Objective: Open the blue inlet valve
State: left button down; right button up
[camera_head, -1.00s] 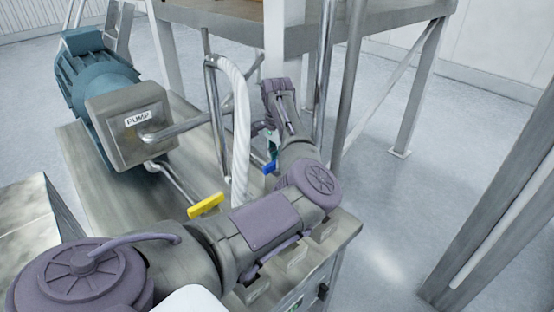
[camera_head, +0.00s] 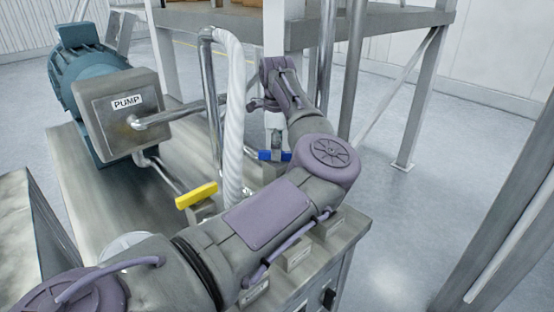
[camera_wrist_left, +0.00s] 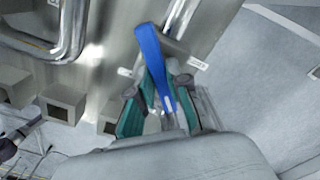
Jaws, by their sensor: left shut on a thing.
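In the left wrist view the blue handle (camera_wrist_left: 152,58) is a long flat lever between the teal fingers. My left gripper (camera_wrist_left: 164,84) is shut on the handle, with a finger on each side. In the head view my left gripper (camera_head: 274,138) points down onto the handle, partly hidden by my own arm. The valve body is mostly hidden. My right gripper is out of view.
A yellow valve handle (camera_head: 196,195) is left of my arm. A ribbed white hose (camera_head: 233,120) and steel pipes stand close to the gripper. The pump box (camera_head: 120,115) and teal motor (camera_head: 85,75) are at left. A platform leg (camera_head: 425,95) stands at right, with open floor around it.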

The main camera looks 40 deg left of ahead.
pick_arm(q)
jog(key=m+b, duration=0.2)
jog(key=m, duration=0.2)
jog(key=shift+b, duration=0.4)
jog(key=shift+r+m+b, duration=0.2)
jog(key=shift+m+b, duration=0.55)
jog(key=shift+m, duration=1.15)
jog(key=shift+a+m, duration=0.1)
jog(key=shift+m, duration=0.2)
jog(key=c, duration=1.2)
grip_release()
jog(key=shift+c, duration=0.2)
jog(key=shift+o, duration=0.6)
jog(key=shift+f, duration=0.1)
notch_tip(320, 180, up, 12)
